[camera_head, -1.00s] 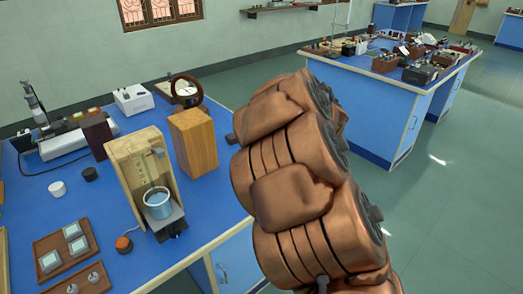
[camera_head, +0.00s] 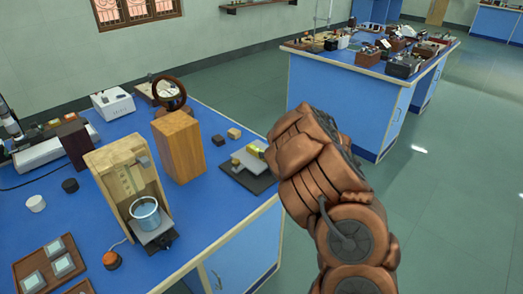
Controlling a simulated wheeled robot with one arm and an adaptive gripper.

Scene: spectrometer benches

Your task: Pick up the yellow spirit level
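A small yellow object (camera_head: 254,148), probably the spirit level, sits by a grey block on a dark base plate (camera_head: 258,183) near the right edge of the near blue bench. It is too small to make out details, and my arm stands close to its right side in the picture, perhaps covering part of it. My copper-coloured arm fills the middle right of the view. My gripper itself does not show.
On the near blue bench (camera_head: 205,236), a wooden block (camera_head: 178,147) and a wooden stand (camera_head: 117,178) with a beaker of blue liquid (camera_head: 145,213) stand left of the plate. Two small blocks (camera_head: 226,136) lie behind it. A cluttered second bench (camera_head: 340,92) stands beyond; green floor lies to the right.

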